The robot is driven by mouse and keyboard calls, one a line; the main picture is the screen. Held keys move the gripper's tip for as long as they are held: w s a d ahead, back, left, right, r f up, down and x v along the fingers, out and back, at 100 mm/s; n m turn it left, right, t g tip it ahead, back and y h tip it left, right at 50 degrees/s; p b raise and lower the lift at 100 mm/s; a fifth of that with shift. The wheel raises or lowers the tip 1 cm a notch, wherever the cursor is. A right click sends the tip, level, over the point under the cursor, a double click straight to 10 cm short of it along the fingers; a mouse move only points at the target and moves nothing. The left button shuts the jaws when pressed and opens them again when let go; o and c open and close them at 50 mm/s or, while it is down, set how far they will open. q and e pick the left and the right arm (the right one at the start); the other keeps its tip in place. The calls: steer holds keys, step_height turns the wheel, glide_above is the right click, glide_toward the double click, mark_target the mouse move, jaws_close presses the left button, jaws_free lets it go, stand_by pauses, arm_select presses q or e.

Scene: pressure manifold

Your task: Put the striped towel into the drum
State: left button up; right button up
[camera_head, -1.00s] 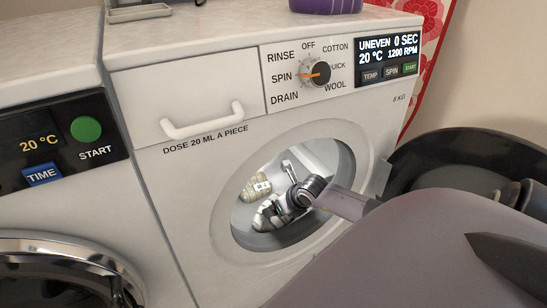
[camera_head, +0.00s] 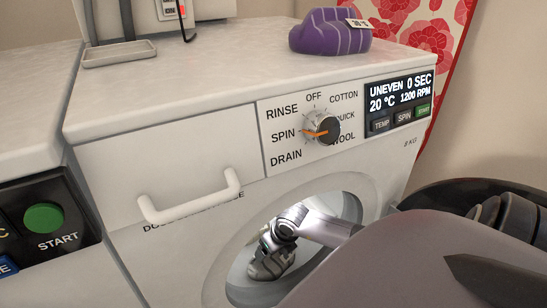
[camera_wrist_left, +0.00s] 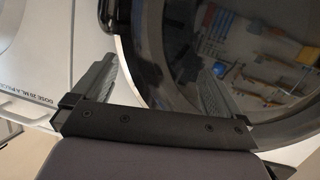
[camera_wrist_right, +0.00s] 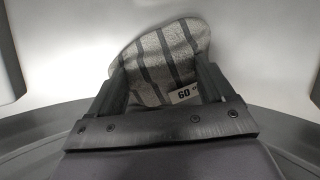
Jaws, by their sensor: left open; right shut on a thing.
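A grey towel with dark stripes and a tag reading 60 (camera_wrist_right: 160,60) is between the fingers of my right gripper (camera_wrist_right: 158,88), which is shut on it. In the head view this gripper (camera_head: 272,258) is inside the drum (camera_head: 345,205) of the right-hand washer, with the towel only partly visible. A purple bundle with pale stripes and a tag (camera_head: 325,32) lies on the washer's top. My left gripper (camera_wrist_left: 155,85) is open and empty in the left wrist view, in front of the dark round door glass (camera_wrist_left: 235,50); it does not show in the head view.
The washer's panel has a dial (camera_head: 322,130) and a display (camera_head: 398,98) reading UNEVEN, 0 SEC. A drawer with a white handle (camera_head: 190,200) is at its left. A grey tray (camera_head: 118,52) sits on top. The dark open door (camera_head: 470,195) is at right.

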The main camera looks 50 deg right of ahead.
stand_by(0.3)
arm_select(q)
steer(key=shift+a+f+b, duration=0.1)
steer(key=shift+a+b, duration=0.05)
steer(key=shift+b, duration=0.25)
arm_select(e)
steer(key=shift+f, duration=0.55)
steer(key=o, duration=1.5)
arm_select(q)
steer(key=shift+s+a+r, duration=0.1)
steer(key=shift+s+r, duration=0.05)
steer(key=shift+r, duration=0.1)
